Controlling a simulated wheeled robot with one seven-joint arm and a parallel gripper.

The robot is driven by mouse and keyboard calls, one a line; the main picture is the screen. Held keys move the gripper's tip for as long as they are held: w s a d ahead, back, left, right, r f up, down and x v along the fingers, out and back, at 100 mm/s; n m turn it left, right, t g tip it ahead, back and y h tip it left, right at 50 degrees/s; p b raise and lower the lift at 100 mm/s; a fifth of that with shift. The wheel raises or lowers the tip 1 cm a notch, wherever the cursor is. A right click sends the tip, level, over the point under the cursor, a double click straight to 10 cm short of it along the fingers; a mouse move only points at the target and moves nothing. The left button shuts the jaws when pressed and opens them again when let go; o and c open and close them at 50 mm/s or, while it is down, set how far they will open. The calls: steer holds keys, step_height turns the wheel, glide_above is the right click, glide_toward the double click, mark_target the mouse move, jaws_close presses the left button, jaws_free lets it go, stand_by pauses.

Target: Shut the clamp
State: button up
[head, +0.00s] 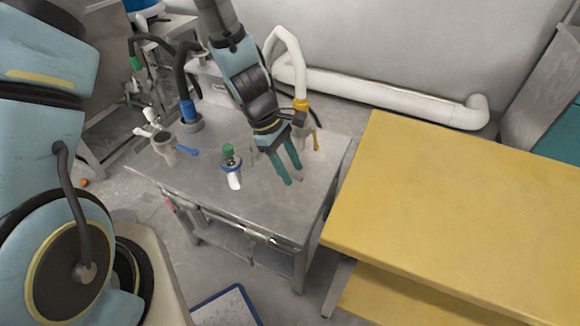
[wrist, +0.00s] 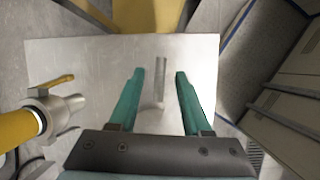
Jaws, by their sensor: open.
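My gripper (head: 292,184) is open and empty above the right part of the metal table, its two green fingers pointing down. It also shows in the wrist view (wrist: 160,73), with a gap between the fingers. No part is plainly marked as the clamp. A metal fitting (wrist: 58,112) with a yellow lever (wrist: 54,84) is left of my fingers in the wrist view, apart from them. It sits at the end of a hose with a yellow collar (wrist: 22,122). In the head view, the yellow lever (head: 316,143) is just right of my gripper, and my arm partly hides the fitting.
A grey post-like part (wrist: 160,84) shows between my fingers on the metal table (wrist: 95,62).

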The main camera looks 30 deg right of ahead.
jaws_close()
stand_by(1.4)
